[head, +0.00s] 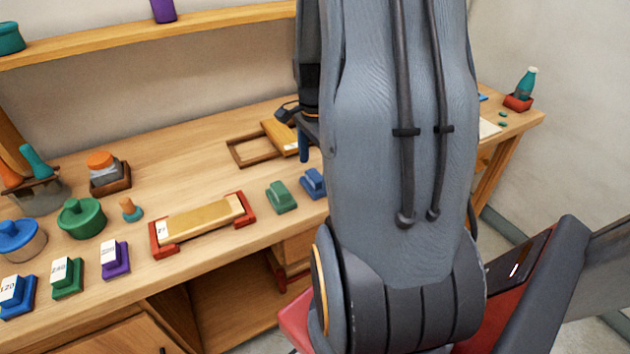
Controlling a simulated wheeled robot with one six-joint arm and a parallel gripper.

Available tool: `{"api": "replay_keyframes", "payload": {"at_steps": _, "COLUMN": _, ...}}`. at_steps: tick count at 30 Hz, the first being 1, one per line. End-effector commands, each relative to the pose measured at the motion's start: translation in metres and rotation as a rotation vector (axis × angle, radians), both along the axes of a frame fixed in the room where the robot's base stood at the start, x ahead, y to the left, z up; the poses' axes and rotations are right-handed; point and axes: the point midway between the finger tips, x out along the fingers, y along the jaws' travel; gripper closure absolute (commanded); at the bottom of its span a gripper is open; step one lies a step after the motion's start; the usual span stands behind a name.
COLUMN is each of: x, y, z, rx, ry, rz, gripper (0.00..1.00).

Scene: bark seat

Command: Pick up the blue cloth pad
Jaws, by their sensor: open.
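A small blue pad with a raised top (313,183) lies on the workbench (190,130), just left of my upright arm; it looks like the blue cloth pad, but its material is hard to tell. The arm covers the area right beside it. A similar green pad (280,196) lies to its left. My gripper (296,130) shows only in part at the arm's left edge, above and behind the blue pad in the picture. It is open, apart from the pad, and near a wooden block. Much of it is hidden by the arm.
A red-ended holder (158,240) with a wooden bar stands left of the pads. Labelled blue, green and purple blocks (115,260) line the front edge. A wooden frame (252,150) lies behind. A teal bottle (527,82) stands far right. Bench around the pads is mostly clear.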

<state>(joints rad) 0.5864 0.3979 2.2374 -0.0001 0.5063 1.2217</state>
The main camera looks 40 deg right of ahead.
Motion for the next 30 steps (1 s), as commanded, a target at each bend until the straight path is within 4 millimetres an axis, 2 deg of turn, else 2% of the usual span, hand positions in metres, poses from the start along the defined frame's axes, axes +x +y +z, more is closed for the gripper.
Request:
{"api": "replay_keyframes", "payload": {"at_steps": 9, "x": -0.001, "y": 0.001, "z": -0.034, "rx": 0.001, "ry": 0.002, "rz": 0.001, "gripper": 0.12}}
{"api": "replay_keyframes", "payload": {"at_steps": 19, "x": 0.000, "y": 0.001, "z": -0.038, "rx": 0.000, "ry": 0.000, "rz": 0.001, "gripper": 0.12}}
{"api": "replay_keyframes", "payload": {"at_steps": 20, "x": 0.000, "y": 0.001, "z": -0.038, "rx": 0.000, "ry": 0.000, "rz": 0.001, "gripper": 0.15}}
{"api": "replay_keyframes", "payload": {"at_steps": 27, "x": 0.000, "y": 0.001, "z": -0.038, "rx": 0.000, "ry": 0.000, "rz": 0.001, "gripper": 0.56}}
{"api": "replay_keyframes", "payload": {"at_steps": 30, "x": 0.000, "y": 0.001, "z": -0.038, "rx": 0.000, "ry": 0.000, "rz": 0.001, "gripper": 0.57}}
